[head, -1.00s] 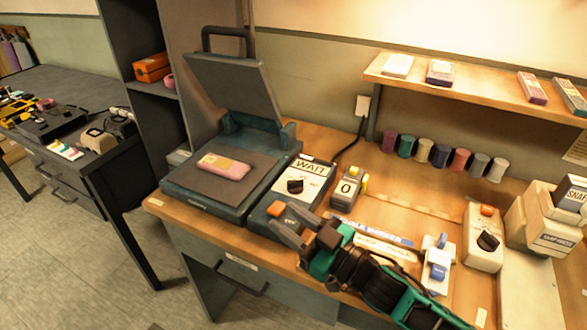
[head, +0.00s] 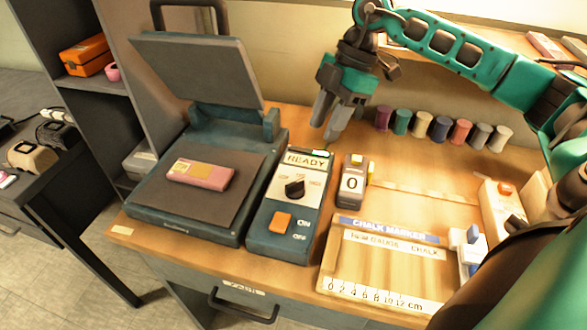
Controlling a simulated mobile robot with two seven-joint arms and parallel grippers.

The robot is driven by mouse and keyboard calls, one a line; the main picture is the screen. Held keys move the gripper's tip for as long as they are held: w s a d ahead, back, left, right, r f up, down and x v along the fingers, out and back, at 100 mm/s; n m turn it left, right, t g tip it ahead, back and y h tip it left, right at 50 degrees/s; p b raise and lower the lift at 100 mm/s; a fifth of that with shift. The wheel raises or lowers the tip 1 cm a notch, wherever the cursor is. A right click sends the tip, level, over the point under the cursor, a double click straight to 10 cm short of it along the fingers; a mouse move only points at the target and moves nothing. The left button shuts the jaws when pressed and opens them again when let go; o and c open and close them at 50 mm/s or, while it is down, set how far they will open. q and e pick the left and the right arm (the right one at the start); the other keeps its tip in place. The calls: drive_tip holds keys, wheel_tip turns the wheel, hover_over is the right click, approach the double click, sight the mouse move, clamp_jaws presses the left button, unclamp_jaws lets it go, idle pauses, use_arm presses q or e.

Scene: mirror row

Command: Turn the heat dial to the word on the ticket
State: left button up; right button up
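The heat press (head: 183,217) stands on the bench with its grey upper plate (head: 198,72) raised. Its control box has a black dial (head: 294,187), an orange switch (head: 282,221) marked ON and OFF, and a display (head: 306,159) reading READY. The words around the dial are too small to read. My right gripper (head: 325,132) hangs behind and above the control box, fingers downward, slightly apart and empty, clear of the dial. My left gripper is out of view.
A small counter (head: 353,183) showing 0 stands right of the control box. Several thread spools (head: 440,128) line the wall. A ruled wooden board (head: 375,264) lies in front. My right arm covers the bench's right end.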

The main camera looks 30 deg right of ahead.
sight(300, 180)
drive_tip(key=x, duration=1.2)
drive_tip(key=shift+s+a+f+b, duration=0.1)
drive_tip(key=shift+a+f+b, duration=0.1)
drive_tip(key=shift+b, duration=0.15)
clamp_jaws()
